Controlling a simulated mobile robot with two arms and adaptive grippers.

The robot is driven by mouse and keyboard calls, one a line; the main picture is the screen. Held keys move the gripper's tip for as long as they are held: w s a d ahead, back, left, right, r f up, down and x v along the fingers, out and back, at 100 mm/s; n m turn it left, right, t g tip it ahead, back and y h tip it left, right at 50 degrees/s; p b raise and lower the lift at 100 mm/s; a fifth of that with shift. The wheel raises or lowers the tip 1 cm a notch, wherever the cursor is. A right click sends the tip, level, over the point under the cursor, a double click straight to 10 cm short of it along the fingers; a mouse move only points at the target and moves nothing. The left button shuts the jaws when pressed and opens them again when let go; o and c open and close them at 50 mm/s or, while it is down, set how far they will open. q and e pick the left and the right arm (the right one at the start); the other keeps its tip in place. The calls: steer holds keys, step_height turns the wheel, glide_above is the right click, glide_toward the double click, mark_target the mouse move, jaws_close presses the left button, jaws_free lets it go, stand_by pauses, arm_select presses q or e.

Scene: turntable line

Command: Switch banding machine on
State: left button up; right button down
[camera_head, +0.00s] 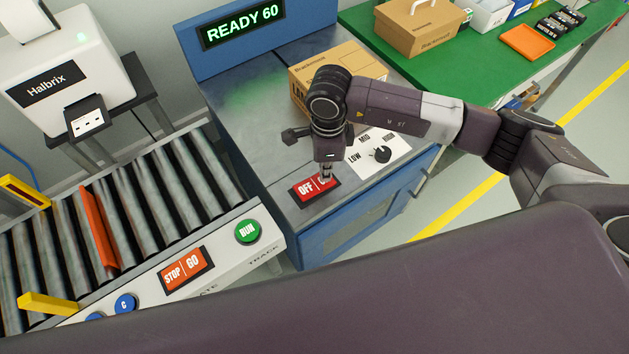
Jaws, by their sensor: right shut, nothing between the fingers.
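The banding machine is a blue cabinet with a grey metal top (248,105). Its display (242,27) reads "READY 60" in green. A red rocker switch (306,189) lies on the front of its top; "OFF" is readable and the other half is partly hidden by my gripper. My right gripper (326,177) points down at the switch's right half, shut and empty. Its fingertips are at or just above the switch; I cannot tell if they touch. A white dial plate (393,150) with a black knob, marked LOW and MID, is right of the gripper. My left gripper is out of view.
A cardboard box (300,92) stands on the machine behind my right arm. A roller conveyor (160,190) at left has a STOP/GO switch (186,270) and a green RUN button (247,232). A white Halbrix printer (110,60) stands behind it. A green bench (365,40) is at back right.

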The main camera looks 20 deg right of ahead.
step_height(320, 180, up, 7)
steer(key=p, duration=0.3)
stand_by(0.4)
steer(key=shift+f, duration=0.1)
